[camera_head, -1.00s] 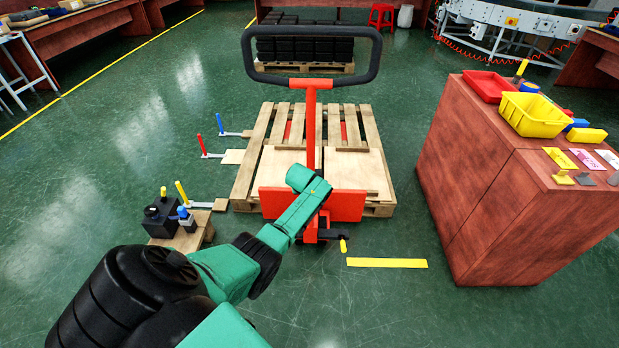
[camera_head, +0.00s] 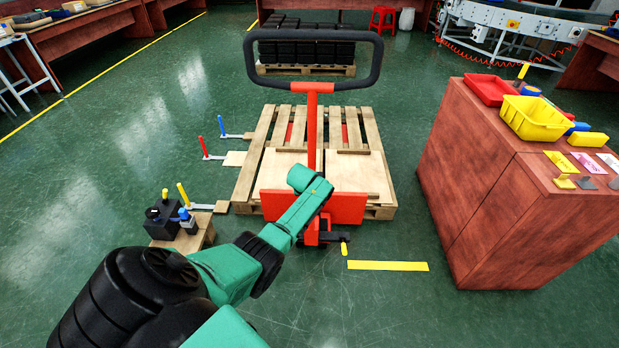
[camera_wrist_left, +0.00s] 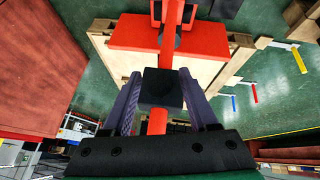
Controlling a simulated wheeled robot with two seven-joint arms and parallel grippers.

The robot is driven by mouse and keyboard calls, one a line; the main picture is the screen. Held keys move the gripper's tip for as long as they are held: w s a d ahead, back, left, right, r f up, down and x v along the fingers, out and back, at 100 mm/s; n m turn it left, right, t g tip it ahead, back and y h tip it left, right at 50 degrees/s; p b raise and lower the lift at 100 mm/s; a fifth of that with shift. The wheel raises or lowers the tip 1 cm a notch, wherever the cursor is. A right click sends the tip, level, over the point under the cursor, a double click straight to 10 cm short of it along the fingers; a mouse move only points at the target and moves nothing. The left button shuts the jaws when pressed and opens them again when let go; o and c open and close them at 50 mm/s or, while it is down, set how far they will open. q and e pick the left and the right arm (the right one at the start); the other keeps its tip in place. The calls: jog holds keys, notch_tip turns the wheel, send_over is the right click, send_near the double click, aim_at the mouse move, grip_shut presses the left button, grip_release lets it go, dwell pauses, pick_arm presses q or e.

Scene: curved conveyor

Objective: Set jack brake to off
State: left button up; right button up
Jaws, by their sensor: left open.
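The red pallet jack (camera_head: 343,206) stands at the wooden pallet (camera_head: 376,140), with its black loop handle (camera_head: 375,60) upright. A dark lever with a yellow tip (camera_head: 344,249) sticks out low on its right side; I take it as the brake, but its setting is unclear. My left arm reaches the jack's front and hides its own gripper in the head view. In the left wrist view my left gripper (camera_wrist_left: 160,76) is open, its fingers either side of a dark square block (camera_wrist_left: 162,88) on the red jack. I cannot tell whether they touch it. My right gripper is out of view.
A reddish wooden cabinet (camera_head: 471,190) with a yellow bin (camera_head: 535,118) and a red tray (camera_head: 490,89) stands right. Several coloured levers, including a blue one (camera_head: 221,125), and a black box (camera_head: 160,220) are left of the pallet. Floor near the yellow strip (camera_head: 388,266) is clear.

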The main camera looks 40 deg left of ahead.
pick_arm(q)
jog(key=p+v, duration=0.3)
jog(key=v, duration=0.3)
jog(key=shift+r, duration=0.2)
jog(key=p+v, duration=0.1)
jog(key=v, duration=0.7)
jog(key=shift+p, duration=0.3)
jog(key=shift+a, duration=0.1)
